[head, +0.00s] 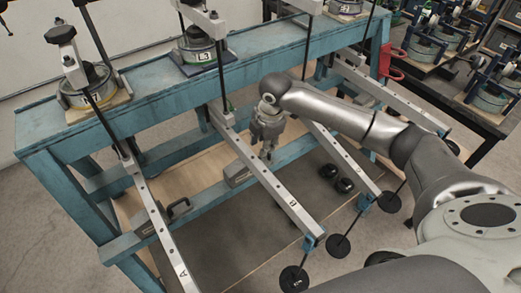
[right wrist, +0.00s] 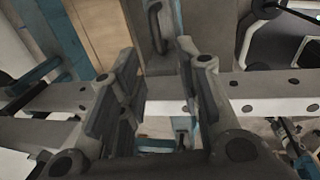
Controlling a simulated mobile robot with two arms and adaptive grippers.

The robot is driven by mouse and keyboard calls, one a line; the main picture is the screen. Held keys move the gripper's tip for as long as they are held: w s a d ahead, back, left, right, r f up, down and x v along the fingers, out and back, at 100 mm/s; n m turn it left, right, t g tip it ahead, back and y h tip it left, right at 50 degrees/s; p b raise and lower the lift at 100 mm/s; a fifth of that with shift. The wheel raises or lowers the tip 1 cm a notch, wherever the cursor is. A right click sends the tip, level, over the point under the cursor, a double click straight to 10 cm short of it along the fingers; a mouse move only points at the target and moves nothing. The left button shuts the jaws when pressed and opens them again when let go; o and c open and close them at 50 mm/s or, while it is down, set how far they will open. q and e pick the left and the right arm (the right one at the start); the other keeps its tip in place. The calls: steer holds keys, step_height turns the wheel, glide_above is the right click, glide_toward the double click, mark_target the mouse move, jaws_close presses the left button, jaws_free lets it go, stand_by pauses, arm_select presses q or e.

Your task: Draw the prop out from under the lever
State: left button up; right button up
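Several long grey levers with holes run from the blue frame (head: 150,92) towards the front. The middle lever (head: 283,197), marked B, lies below my right gripper (head: 267,154). In the right wrist view the fingers of my right gripper (right wrist: 160,90) are apart, with the lever (right wrist: 165,104) crossing behind them and nothing clearly held. A grey block (head: 237,174) sits beside and partly under lever B; it looks like the prop. Its dark handle shows in the right wrist view (right wrist: 154,28). A similar handled block (head: 162,219) is beside lever A (head: 172,246). My left gripper is not in view.
Black disc weights (head: 294,279) hang at the lever ends. Dark round weights (head: 345,185) lie on the grey mat (head: 225,235). Upright rods (head: 219,75) stand between levers and upper beam. Benches with equipment (head: 480,115) are at the right.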

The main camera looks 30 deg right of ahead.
steer(key=f, duration=0.2)
steer(key=w+f, duration=0.1)
steer(key=f, duration=0.1)
steer(key=shift+f+p, duration=0.35)
steer(key=shift+f, duration=0.05)
steer(key=shift+w+f, duration=0.25)
steer(key=shift+f, duration=0.75)
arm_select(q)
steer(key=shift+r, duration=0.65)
arm_select(e)
jaws_close()
